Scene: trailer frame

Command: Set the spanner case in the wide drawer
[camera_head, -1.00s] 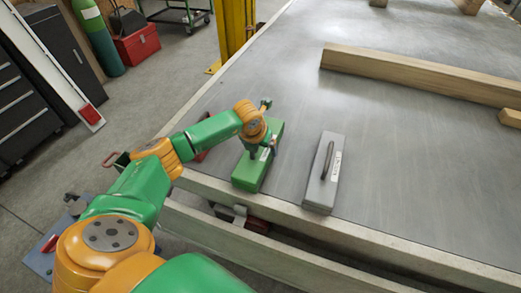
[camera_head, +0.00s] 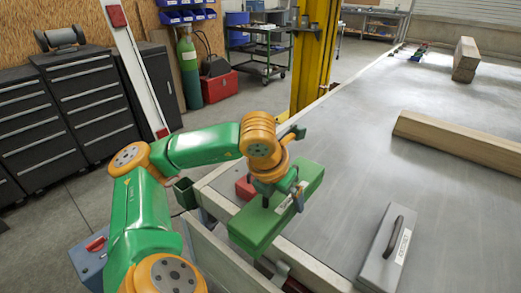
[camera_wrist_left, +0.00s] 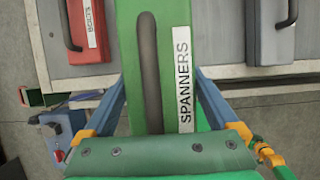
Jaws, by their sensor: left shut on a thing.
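The case appears held over the table's near corner, hiding part of that edge. In the left wrist view the green case (camera_wrist_left: 125,30) shows a dark handle and a "SPANNERS" label, with the gripper's blue fingers (camera_wrist_left: 155,90) on either side. Black drawer cabinets (camera_head: 95,95) stand at the left against the wall. Their visible drawers look shut, and I cannot tell which is the wide one. My right gripper is not in view.
A red case (camera_head: 245,187) lies partly hidden behind my gripper; a grey case (camera_head: 386,255) lies on the metal table (camera_head: 350,170). A wooden beam (camera_head: 460,140), yellow post (camera_head: 315,60) and red toolbox (camera_head: 220,85) are farther back. Floor (camera_head: 60,220) shows before the cabinets.

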